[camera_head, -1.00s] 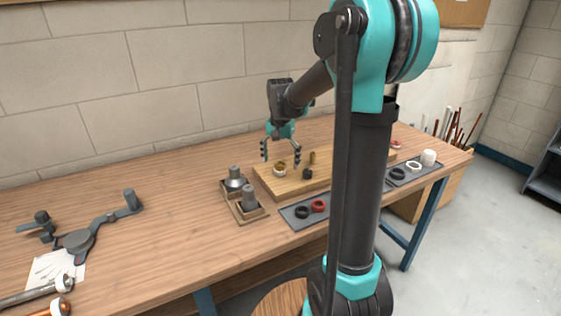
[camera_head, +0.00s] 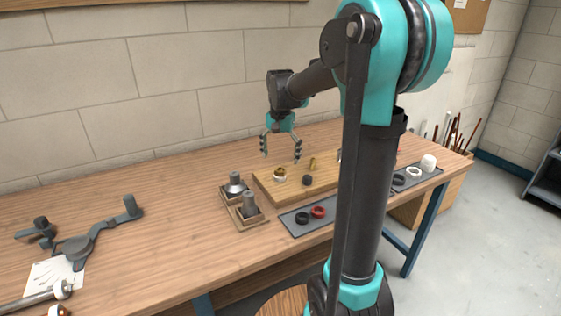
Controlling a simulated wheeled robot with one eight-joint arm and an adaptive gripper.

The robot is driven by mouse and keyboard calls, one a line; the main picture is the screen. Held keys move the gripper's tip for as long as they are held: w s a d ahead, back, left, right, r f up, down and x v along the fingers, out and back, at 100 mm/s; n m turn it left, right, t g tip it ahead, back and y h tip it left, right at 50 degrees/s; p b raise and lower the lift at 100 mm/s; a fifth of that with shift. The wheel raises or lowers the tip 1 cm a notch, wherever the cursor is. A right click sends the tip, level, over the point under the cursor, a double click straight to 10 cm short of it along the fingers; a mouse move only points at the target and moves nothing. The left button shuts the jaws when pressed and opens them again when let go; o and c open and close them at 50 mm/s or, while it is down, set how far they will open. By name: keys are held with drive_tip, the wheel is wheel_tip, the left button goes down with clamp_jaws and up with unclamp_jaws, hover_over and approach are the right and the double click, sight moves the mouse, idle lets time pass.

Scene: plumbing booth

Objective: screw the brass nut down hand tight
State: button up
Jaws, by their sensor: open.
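The brass nut (camera_head: 280,173) shows as a small gold-coloured piece with a pale rim, near the left end of the wooden board (camera_head: 327,183). It is too small to tell how it sits on whatever is under it. My gripper (camera_head: 281,155) points down above the nut. Its two dark fingers are spread wide, one to each side, with nothing between them. The fingertips look higher than the nut and apart from it.
On the board, an upright brass piece (camera_head: 312,164) and a dark piece (camera_head: 307,180) stand right of the nut. Grey pieces in wooden holders (camera_head: 241,218) stand left. A grey mat (camera_head: 288,222) holds black and red rings. My arm hides part of the board.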

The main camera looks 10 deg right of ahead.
drive_tip(key=shift+r, duration=0.3)
drive_tip(key=shift+c, duration=0.6)
drive_tip(key=shift+r, duration=0.1)
drive_tip(key=shift+c, duration=1.2)
drive_tip(key=r+n, duration=0.1)
drive_tip(key=n, duration=0.1)
drive_tip(key=shift+w+r+n, duration=0.1)
drive_tip(key=shift+n, duration=0.2)
drive_tip(key=c, duration=0.4)
wheel_tip(320, 180, up, 5)
drive_tip(key=n, duration=2.1)
approach(280, 168)
wheel_tip(280, 168, down, 9)
drive_tip(key=shift+f, duration=0.1)
drive_tip(key=shift+c, duration=0.6)
